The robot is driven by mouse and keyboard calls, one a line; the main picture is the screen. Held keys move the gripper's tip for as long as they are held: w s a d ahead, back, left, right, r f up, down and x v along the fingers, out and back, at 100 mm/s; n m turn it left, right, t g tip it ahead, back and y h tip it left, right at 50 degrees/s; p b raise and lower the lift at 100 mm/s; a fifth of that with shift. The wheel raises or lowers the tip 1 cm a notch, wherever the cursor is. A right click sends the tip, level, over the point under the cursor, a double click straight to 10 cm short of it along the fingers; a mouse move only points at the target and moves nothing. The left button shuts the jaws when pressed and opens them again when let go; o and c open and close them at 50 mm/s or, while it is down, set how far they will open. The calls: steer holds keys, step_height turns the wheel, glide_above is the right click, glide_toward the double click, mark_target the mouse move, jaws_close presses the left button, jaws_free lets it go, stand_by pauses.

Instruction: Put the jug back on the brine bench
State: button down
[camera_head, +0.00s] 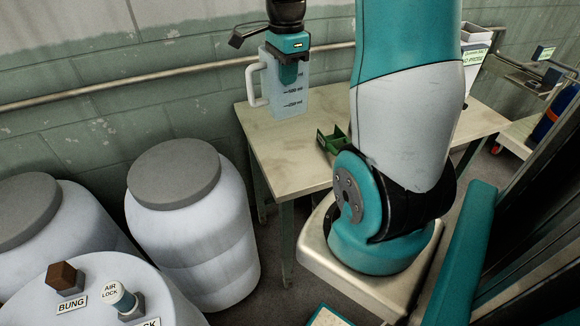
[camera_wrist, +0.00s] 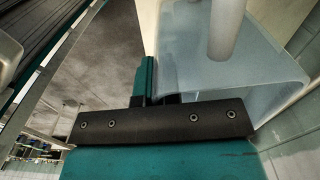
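The jug (camera_head: 302,92) is translucent pale blue, with volume marks and a white handle on its left. It is upright at the far left end of the pale brine bench (camera_head: 290,158). I cannot tell whether its base touches the bench top. My gripper (camera_head: 289,76) comes down from above, with a teal finger in front of the jug's wall near the rim. In the wrist view, my gripper (camera_wrist: 160,80) has its fingers at the jug's near wall (camera_wrist: 190,75) and looks shut on it. The far finger is mostly hidden.
A small green bin (camera_head: 331,140) sits on the bench, right of the jug. A white box (camera_head: 474,50) stands at the back right, partly behind my arm. Large white barrels (camera_head: 200,230) stand left of the bench. A wall pipe (camera_head: 130,80) runs behind.

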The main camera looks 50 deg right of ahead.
step_height(320, 180, down, 19)
steer(key=m+p, duration=0.1)
steer(key=shift+s+d, duration=0.3)
steer(key=shift+s, duration=0.15)
steer(key=shift+f, duration=0.15)
steer(key=c, duration=1.3)
jaws_free()
steer(key=shift+c, duration=0.2)
